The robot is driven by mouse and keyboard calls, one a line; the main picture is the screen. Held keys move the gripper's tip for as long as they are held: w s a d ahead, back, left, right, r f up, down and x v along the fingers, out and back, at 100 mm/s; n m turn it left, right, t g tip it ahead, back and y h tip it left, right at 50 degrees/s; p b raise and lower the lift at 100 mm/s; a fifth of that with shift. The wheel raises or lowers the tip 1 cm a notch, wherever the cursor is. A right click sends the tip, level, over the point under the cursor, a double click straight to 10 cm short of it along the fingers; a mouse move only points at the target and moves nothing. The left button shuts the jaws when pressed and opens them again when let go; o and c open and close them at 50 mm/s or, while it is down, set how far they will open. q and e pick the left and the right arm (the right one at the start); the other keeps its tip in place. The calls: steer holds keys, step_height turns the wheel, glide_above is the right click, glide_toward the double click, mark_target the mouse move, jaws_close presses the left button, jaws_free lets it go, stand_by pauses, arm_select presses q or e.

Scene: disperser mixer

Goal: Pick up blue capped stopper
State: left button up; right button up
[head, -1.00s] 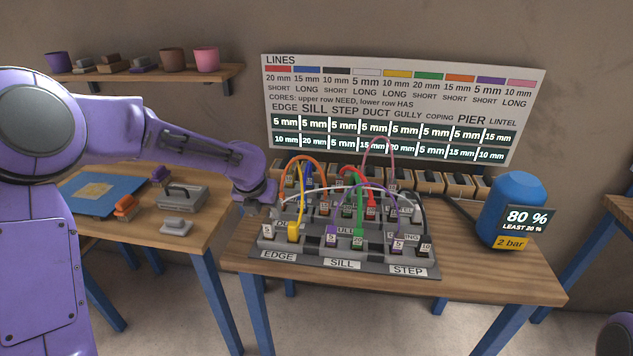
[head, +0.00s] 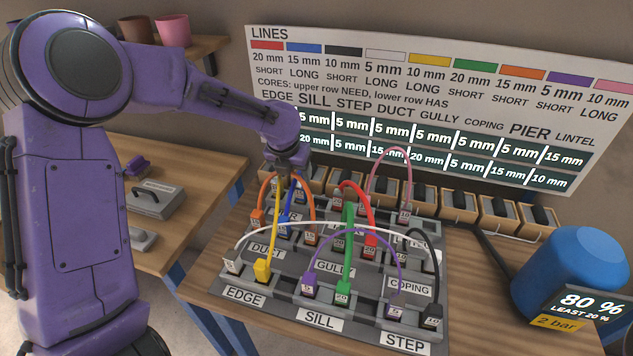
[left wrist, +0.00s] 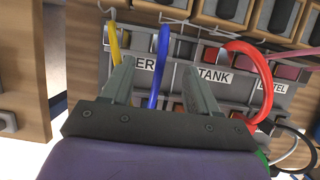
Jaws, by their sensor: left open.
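A blue hose (head: 289,204) with a blue capped end (head: 284,218) stands at the back left of the grey plug board (head: 230,284). In the left wrist view the blue hose (left wrist: 157,65) rises between my left gripper's fingers. My left gripper (head: 289,174) points down over the back left of the board. In the wrist view its two fingers (left wrist: 153,62) are apart, with the blue hose between them and no visible grip on it. The lower blue end is partly hidden by the fingers and nearby hoses. My right gripper is not in view.
An orange hose (head: 262,196) and a red hose (head: 362,208) arch close to the blue one. Yellow (head: 265,258), white, green, purple, pink and black hoses crowd the board. Wooden holders (head: 420,200) line the back. A blue tank (head: 572,268) stands at the right.

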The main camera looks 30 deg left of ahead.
mark_target(300, 186)
arm_select(q)
steer(key=x, duration=0.3)
steer(key=shift+p, duration=0.3)
steer(key=shift+f, duration=0.35)
steer(key=shift+w+f, duration=0.15)
steer(key=shift+f, duration=0.2)
steer(key=x, duration=0.2)
steer(key=p+x, duration=0.2)
steer(key=x, duration=0.1)
steer(key=shift+w+f, duration=0.2)
steer(key=shift+w, duration=0.15)
steer(key=shift+s+a, duration=0.1)
steer(key=c, duration=1.1)
